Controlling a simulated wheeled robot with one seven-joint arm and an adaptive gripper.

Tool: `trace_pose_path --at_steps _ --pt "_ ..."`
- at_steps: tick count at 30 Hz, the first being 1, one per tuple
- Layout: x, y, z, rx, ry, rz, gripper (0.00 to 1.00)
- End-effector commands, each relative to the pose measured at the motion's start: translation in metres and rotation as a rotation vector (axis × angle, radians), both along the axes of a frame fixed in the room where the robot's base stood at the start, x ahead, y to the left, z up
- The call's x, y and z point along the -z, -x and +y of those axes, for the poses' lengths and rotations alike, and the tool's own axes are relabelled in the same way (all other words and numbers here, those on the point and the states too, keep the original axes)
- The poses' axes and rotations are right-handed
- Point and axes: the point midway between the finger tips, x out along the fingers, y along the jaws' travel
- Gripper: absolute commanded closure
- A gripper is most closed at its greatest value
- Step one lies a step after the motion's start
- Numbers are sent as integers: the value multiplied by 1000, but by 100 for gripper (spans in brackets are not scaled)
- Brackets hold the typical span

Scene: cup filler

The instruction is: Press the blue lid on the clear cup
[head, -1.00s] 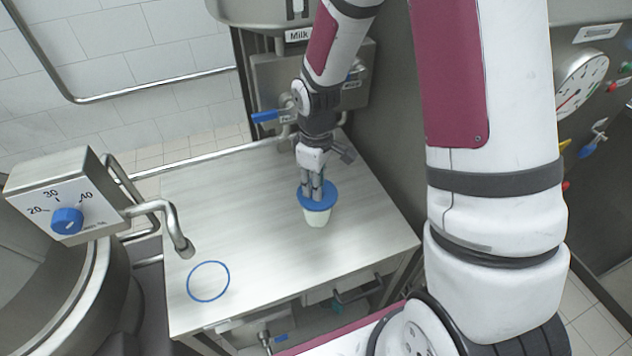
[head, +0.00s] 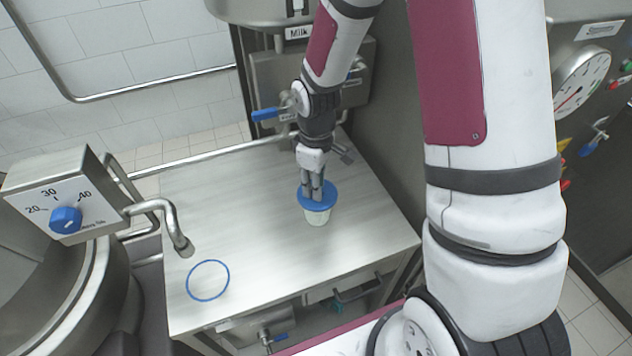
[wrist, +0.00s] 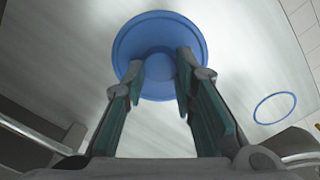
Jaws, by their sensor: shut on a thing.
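The blue lid (head: 316,203) lies on top of the clear cup (head: 317,218), which stands upright on the steel table with whitish contents showing. In the wrist view the round blue lid (wrist: 126,42) fills the upper middle and hides the cup. My gripper (head: 313,190) points down from above, its fingers shut on the raised middle of the lid. In the wrist view my gripper (wrist: 160,66) has one finger on each side of that raised part. Whether the lid's rim is fully seated on the cup cannot be told.
A blue ring outline (head: 228,280) marks the front left of the steel table (head: 240,225). A curved spout (head: 180,240) reaches over the left edge. A blue-handled valve (head: 264,115) under the milk tank stands behind. The table's middle is clear.

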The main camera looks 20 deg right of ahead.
Motion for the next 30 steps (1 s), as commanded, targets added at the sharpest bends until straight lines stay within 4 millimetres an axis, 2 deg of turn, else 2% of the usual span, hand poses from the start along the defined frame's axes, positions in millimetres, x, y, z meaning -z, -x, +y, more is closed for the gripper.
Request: trace_pose_path --at_steps 2,3,6,15,19,23,30 --pt "0 0 0 0 0 0 90" --pt "0 0 0 0 0 0 70" --pt "0 0 0 0 0 0 51" --pt "-1 0 0 0 0 0 51" --pt "-10 -1 0 1 0 -4 51" --pt "-31 -1 -1 1 0 -6 51" --pt "-80 -2 -1 1 1 -6 51"
